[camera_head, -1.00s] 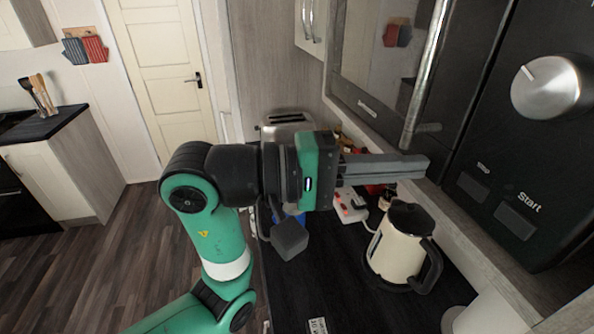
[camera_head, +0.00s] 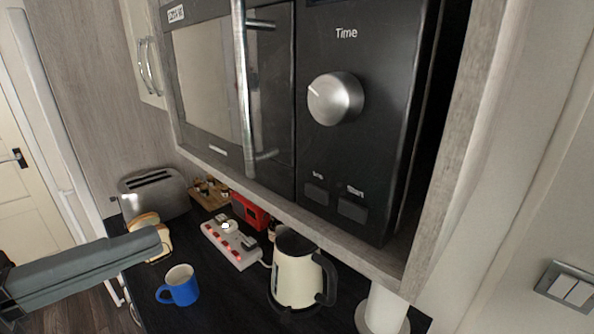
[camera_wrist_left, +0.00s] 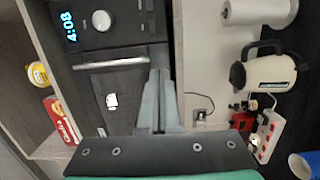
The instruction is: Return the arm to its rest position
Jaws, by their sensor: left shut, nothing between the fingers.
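My left gripper (camera_head: 148,243) reaches in from the left edge of the head view, its grey fingers pressed together with nothing between them. Its tip is in the air; in the picture it overlaps the bread slices by the toaster, above and left of the blue mug. In the left wrist view the shut fingers (camera_wrist_left: 159,80) point up the picture, over the lower edge of the black microwave (camera_wrist_left: 98,45). The rest of my left arm is out of the head view. My right gripper shows in neither view.
The microwave (camera_head: 345,150) has a closed door and hangs over the dark counter. Below stand a toaster (camera_head: 155,193), bread (camera_head: 145,222), a blue mug (camera_head: 178,287), a lit power strip (camera_head: 232,245), a cream kettle (camera_head: 293,277) and a paper roll (camera_head: 382,308).

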